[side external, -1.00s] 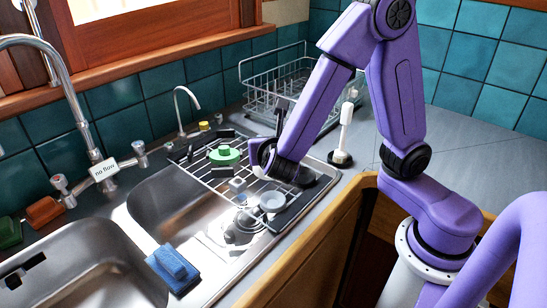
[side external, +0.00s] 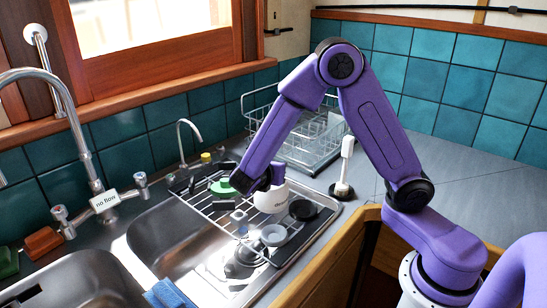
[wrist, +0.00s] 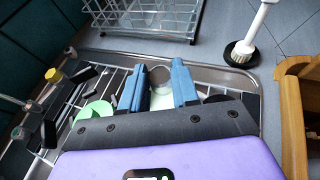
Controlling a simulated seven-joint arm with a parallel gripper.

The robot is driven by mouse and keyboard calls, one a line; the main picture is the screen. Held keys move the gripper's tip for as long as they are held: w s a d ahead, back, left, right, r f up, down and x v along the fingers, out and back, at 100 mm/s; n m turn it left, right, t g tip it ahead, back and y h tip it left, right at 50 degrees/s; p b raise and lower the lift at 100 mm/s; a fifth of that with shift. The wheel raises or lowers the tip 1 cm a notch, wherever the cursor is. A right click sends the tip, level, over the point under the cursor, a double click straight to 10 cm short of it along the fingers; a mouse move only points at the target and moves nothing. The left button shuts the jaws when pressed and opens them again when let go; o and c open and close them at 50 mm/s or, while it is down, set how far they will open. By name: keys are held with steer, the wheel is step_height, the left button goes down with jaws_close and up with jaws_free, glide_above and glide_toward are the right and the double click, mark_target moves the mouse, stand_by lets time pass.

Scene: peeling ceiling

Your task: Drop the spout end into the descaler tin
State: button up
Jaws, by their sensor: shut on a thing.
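My gripper (wrist: 158,82) is shut, its two blue fingers holding a small grey round piece (wrist: 160,75), apparently the spout end. The piece sits between the fingertips and is partly hidden. In the side external view the white descaler tin (side external: 271,198), with faint lettering, stands on the wire rack over the drainer. My purple wrist is just left of and above the tin and covers its upper left edge. The fingers and the held piece are hard to make out there, and I cannot tell whether the piece is over the tin's opening.
A green round thing (side external: 221,188) lies left of the tin. A black round thing (side external: 303,210) and a grey cup (side external: 273,235) are near the rack's front right. An upright brush (side external: 346,165) stands at right. A wire dish basket (side external: 300,140) is behind.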

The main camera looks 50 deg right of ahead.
steer(key=shift+f, duration=0.95)
steer(key=o, duration=1.1)
steer(key=shift+a+r, duration=0.1)
steer(key=v, duration=1.7)
steer(key=shift+s+r, duration=0.1)
steer(key=shift+s, duration=0.05)
steer(key=s+d+f+m+g+y, duration=0.1)
steer(key=s+d+m+y, duration=0.1)
steer(key=s, duration=0.5)
steer(key=s+d+f+m+g+y, duration=0.1)
steer(key=s+d+m+g+y, duration=0.1)
steer(key=s+y, duration=0.4)
steer(key=s+d+f+m+g+y, duration=0.1)
steer(key=s+d+m+y, duration=0.3)
steer(key=s, duration=0.4)
steer(key=shift+s+f+m+g+y, duration=0.4)
steer(key=shift+m+y, duration=0.1)
steer(key=shift+m, duration=0.4)
